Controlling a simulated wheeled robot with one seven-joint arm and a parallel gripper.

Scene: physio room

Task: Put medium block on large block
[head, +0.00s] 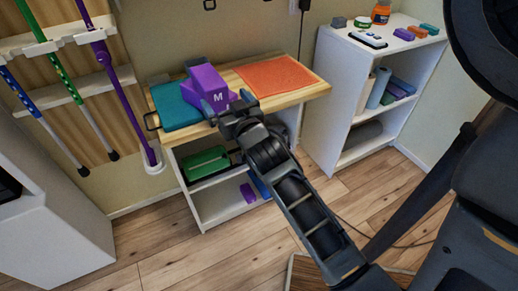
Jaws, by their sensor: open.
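A purple block marked "M" (218,97) is on the wooden-topped cabinet, at the right edge of the teal mat (171,108). More purple surface (189,94) shows at its left; I cannot tell whether this is a second block or part of the same one. My gripper (228,106) is open at the near side of the "M" block, with its fingers close to the block's left and right sides. Whether they touch it is not clear. No separate block marked as large can be made out.
An orange mat (275,75) lies on the right of the cabinet top (247,97). A green case (206,164) sits on the shelf below. A white shelf unit (335,73) at the right holds small items. Sticks hang on the left wall rack. Wooden floor (150,230) in front is clear.

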